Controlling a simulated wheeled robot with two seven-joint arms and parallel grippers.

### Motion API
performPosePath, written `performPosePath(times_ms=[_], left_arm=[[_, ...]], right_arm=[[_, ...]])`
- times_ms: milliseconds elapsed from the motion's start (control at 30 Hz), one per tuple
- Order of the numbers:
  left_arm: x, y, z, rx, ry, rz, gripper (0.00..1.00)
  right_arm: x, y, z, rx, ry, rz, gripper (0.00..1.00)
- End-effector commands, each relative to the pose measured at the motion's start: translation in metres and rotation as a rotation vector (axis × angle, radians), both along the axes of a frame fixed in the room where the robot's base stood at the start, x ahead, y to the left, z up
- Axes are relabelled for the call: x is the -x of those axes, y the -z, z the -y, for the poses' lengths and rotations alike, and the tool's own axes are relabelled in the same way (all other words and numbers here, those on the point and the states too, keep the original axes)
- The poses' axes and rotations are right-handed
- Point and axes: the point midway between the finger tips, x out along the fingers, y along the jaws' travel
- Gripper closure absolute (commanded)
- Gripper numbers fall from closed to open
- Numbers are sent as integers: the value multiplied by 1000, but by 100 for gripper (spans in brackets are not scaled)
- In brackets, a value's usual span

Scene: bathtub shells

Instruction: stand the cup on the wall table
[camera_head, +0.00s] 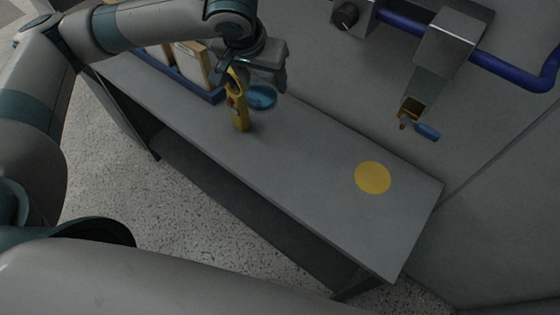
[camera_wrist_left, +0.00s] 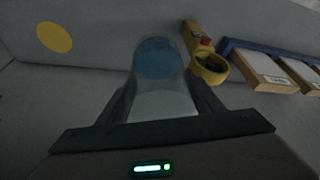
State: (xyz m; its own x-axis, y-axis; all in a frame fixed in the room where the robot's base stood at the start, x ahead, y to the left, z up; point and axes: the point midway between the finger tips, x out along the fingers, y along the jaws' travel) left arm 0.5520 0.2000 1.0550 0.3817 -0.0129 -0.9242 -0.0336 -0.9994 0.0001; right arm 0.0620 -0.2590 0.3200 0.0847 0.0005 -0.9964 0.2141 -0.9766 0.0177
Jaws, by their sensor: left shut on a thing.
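The cup (camera_wrist_left: 165,95) is clear and see-through. In the left wrist view it sits between the fingers of my left gripper (camera_wrist_left: 165,108), which is shut on it. In the head view my left gripper (camera_head: 262,78) is over the left part of the wall table (camera_head: 300,150), and its body hides most of the cup. A blue disc (camera_head: 262,97) shows just below the gripper; I cannot tell whether the cup touches the table there. A yellow disc (camera_head: 373,178) marks the table's right part. My right gripper is out of view.
A yellow handheld device (camera_head: 240,115) stands close beside my left gripper. A blue rack (camera_head: 208,92) with boxes lies further left. A grey wall fixture with a blue-handled part (camera_head: 426,131) hangs behind the table. The tabletop between the two discs is clear.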

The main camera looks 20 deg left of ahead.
Motion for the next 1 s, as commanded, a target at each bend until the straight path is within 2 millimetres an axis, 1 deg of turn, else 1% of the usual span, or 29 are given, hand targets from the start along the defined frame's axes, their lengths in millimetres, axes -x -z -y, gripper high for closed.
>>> performPosePath(times_ms=[167,267,467,600,800,900,1000], left_arm=[[8,13,18,3,145,-3,62],[15,23,36,5,284,-4,62],[36,47,79,9,640,-4,62],[54,62,110,9,905,-3,62],[79,77,149,10,1241,-1,62],[88,81,163,6,1362,0,62],[95,84,172,5,1443,0,62]], right_arm=[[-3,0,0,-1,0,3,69],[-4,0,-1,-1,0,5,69],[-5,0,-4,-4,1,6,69],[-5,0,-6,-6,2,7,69],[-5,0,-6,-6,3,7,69],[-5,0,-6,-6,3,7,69],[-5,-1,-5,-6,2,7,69]])
